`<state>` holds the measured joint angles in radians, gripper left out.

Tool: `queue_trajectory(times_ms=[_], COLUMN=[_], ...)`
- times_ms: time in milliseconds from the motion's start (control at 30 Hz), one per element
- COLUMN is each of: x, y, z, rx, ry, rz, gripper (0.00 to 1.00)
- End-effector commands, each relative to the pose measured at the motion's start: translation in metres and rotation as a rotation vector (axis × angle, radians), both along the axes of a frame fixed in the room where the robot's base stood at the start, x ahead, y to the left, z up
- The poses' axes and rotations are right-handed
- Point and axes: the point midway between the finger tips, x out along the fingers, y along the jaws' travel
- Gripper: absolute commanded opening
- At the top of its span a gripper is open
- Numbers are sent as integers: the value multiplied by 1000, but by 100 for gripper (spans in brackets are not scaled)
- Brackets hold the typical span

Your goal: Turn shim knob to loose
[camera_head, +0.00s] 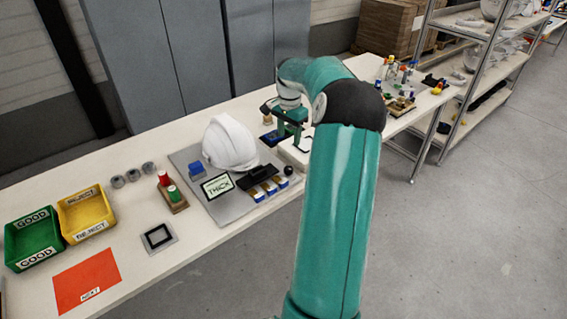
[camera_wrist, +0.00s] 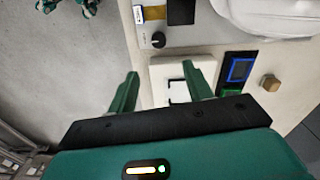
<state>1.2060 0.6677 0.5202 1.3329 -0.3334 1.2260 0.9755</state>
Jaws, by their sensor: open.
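A small round black knob (camera_wrist: 158,40) sits on the grey base plate (camera_wrist: 190,42) in the wrist view, ahead of my gripper. In the head view, the knob (camera_head: 288,170) is a dark ball at the plate's right edge. My gripper (camera_wrist: 160,72) is open, its two green fingers apart with nothing held. The fingers are above a white block (camera_wrist: 205,64) and short of the knob, not touching it. The knob's marking is too small to read. A white helmet shell (camera_head: 230,145) stands on the plate, behind a display (camera_head: 217,186) reading THICK.
Left on the table are a green GOOD bin (camera_head: 33,238), a yellow REJECT bin (camera_head: 86,213) and an orange NEXT mat (camera_head: 87,279). Blue-and-white blocks (camera_head: 270,187) lie near the knob. A blue-framed tray (camera_wrist: 240,68) and brass-coloured knob (camera_wrist: 270,83) lie right of my gripper.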

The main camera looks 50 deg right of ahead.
Motion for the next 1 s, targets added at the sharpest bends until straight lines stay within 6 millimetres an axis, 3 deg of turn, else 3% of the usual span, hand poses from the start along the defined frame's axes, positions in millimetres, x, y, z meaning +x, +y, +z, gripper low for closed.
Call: queue_trajectory(times_ms=[167, 700, 1000], x=[-5, -2, 1], y=[2, 3, 2], z=[-19, -120, -136], rx=[3, 3, 0], ry=[2, 1, -1], rz=[1, 6, 7], gripper=[51, 51, 51])
